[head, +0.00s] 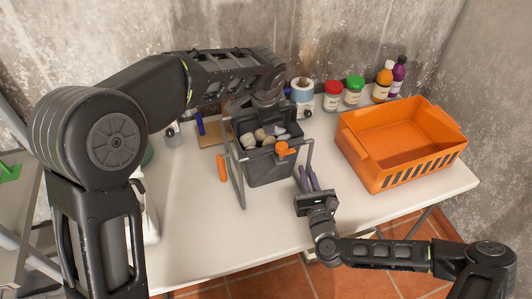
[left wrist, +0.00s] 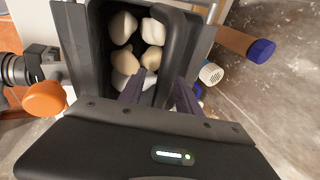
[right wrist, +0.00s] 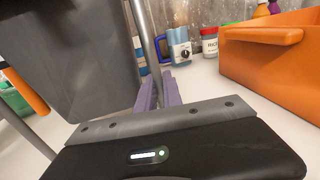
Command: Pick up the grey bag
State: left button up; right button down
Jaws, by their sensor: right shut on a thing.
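The grey bag (head: 270,168) is a dark, box-shaped, open-topped holder on the white table. It has metal bar handles with orange grips and several pale stones (left wrist: 124,27) inside. My right gripper (head: 308,178) is at its front right side, shut on a metal handle bar (right wrist: 148,45), with the contact partly hidden by the fingers. My left gripper (left wrist: 160,90) comes from above at the bag's back rim, fingers apart; one finger is over the stones and the rim (left wrist: 175,50) seems to lie between them. The left fingertips are mostly hidden in the head view.
An orange crate (head: 400,175) stands right of the bag. A brown board (head: 210,134) lies behind left.

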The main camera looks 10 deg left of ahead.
pick_arm(q)
jog(key=shift+f, duration=0.25)
dwell(0.3)
jog(key=shift+c, duration=0.3)
grip_shut()
dwell(1.1)
